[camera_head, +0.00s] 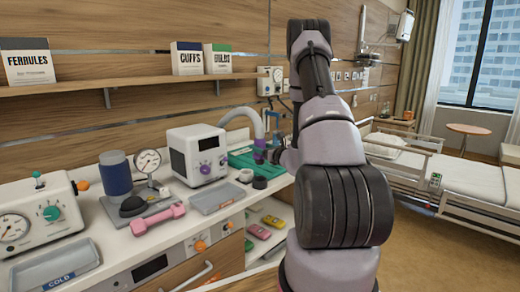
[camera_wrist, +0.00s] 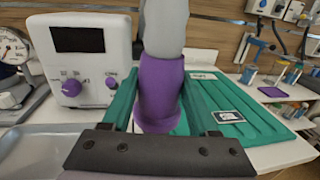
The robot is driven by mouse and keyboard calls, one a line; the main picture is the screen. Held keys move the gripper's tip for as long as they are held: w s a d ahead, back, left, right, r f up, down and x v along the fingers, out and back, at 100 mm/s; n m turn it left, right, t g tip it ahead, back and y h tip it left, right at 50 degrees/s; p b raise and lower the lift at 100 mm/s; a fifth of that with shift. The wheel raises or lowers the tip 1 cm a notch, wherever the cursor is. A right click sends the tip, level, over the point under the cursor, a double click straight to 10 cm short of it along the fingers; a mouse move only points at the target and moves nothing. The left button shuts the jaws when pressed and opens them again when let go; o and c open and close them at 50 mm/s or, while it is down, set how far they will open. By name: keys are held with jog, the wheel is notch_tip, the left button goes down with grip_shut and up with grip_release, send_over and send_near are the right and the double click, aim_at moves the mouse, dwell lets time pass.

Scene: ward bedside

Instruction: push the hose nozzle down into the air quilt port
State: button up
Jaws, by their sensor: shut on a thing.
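The purple hose nozzle (camera_wrist: 160,92) hangs roughly upright at the end of a thick grey hose (camera_wrist: 165,28). My gripper (camera_wrist: 160,78) is shut on the nozzle, with one teal finger on each side of it. In the head view the purple nozzle (camera_head: 259,153) shows just left of my arm, and the hose (camera_head: 240,113) arches to it from behind the white unit. A flat teal item (camera_wrist: 248,122), perhaps the air quilt, lies on the counter right of and behind the nozzle.
The white unit (camera_head: 197,153) with a purple knob stands left of the nozzle. A grey tray (camera_head: 218,197), a black ring (camera_head: 259,182) and a pink dumbbell (camera_head: 158,219) lie on the counter nearer me. A bed (camera_head: 450,185) stands at the right.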

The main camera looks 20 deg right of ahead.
jog(key=shift+f, duration=0.1)
jog(key=shift+f, duration=1.45)
jog(key=w+a, duration=0.3)
jog(key=w, duration=0.5)
jog(key=shift+f, duration=0.15)
jog(key=shift+f, duration=0.95)
jog(key=shift+f, duration=2)
jog(key=o, duration=1.4)
